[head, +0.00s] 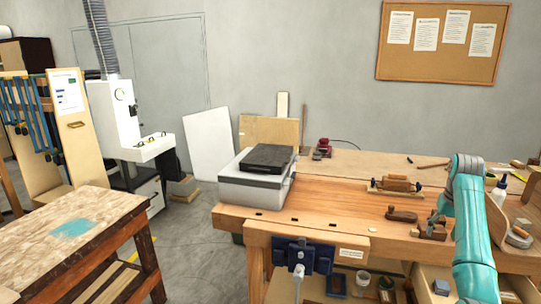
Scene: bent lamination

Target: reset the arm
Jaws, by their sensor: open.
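My arm, teal, rises at the right of the head view and bends over the workbench (330,207).
A grey box with a dark top (258,180) sits at the bench's left end. A wooden tool (396,185) and a white bottle (499,191) stand near my arm. A blue vise (303,254) juts from the front. The bench middle is clear. A worn table (75,228) stands left.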

